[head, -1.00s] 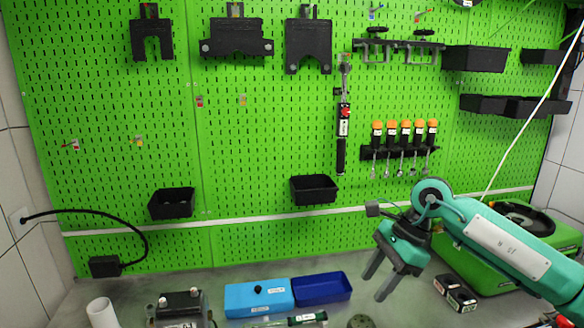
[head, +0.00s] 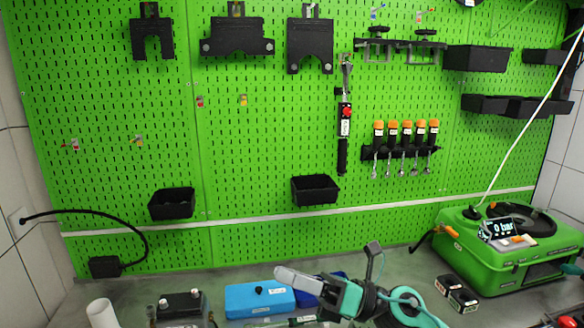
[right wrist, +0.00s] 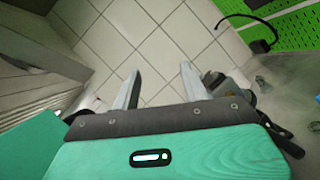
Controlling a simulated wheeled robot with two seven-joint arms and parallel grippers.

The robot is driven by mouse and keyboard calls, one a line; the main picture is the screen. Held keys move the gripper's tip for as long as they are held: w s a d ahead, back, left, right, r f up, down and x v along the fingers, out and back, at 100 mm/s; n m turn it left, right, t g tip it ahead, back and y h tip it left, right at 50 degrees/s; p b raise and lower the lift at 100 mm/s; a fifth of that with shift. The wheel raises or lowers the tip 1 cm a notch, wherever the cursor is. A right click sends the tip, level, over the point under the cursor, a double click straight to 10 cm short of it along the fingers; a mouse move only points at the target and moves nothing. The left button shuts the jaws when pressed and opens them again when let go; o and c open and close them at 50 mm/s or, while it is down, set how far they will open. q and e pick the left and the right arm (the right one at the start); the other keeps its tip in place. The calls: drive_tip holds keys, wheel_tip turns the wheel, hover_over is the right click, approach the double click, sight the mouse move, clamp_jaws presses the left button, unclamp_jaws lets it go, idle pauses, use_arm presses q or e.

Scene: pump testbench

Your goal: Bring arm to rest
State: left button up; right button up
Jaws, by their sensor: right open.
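My right arm is teal and comes in from the bottom edge of the head view, low over the bench. Its right gripper (head: 288,276) points left, in front of the blue boxes. In the right wrist view the two grey fingers of the right gripper (right wrist: 160,76) stand apart with nothing between them. They point out over the tiled floor, with the bench edge to the right. My left arm and gripper are not in view.
A light blue box (head: 258,299) and a dark blue tray (head: 338,277), partly hidden, lie by the arm. A green pump case (head: 510,255) reading "0 bar" and two small black boxes (head: 457,292) stand right. A white cylinder (head: 101,313) stands left. The pegboard (head: 260,150) closes the back.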

drive_tip(key=w+d+f+m+t+h, duration=0.25)
drive_tip(key=d+m+t+h, duration=0.3)
drive_tip(key=m+t, duration=0.55)
drive_tip(key=w+d+f+m+t+h, duration=0.3)
drive_tip(key=m+t+h, duration=0.35)
drive_tip(key=m, duration=0.75)
drive_tip(key=s+d+f+m+g+h, duration=0.35)
drive_tip(key=d+f+m, duration=0.2)
drive_tip(key=f, duration=0.25)
drive_tip(key=s+d+f+m+g+h, duration=0.25)
drive_tip(key=d+f+m+h, duration=0.25)
drive_tip(key=f+m, duration=0.25)
drive_tip(key=s+d+f+m+g, duration=0.25)
drive_tip(key=s+f+g, duration=0.25)
drive_tip(key=s+f, duration=0.45)
drive_tip(key=s+d+f+m+g, duration=0.25)
drive_tip(key=s+f+g, duration=0.3)
drive_tip(key=s, duration=0.75)
wheel_tip(320, 180, down, 34)
drive_tip(key=a+r+g+b, duration=0.1)
drive_tip(key=b, duration=0.2)
drive_tip(key=s+d+f+g+b, duration=0.1)
drive_tip(key=s+d+f+b, duration=0.2)
drive_tip(key=s+f, duration=1.7)
wheel_tip(320, 180, down, 4)
drive_tip(key=shift+s+d+f+g+h, duration=0.15)
drive_tip(key=shift+s+g+h, duration=0.15)
drive_tip(key=shift+h, duration=0.15)
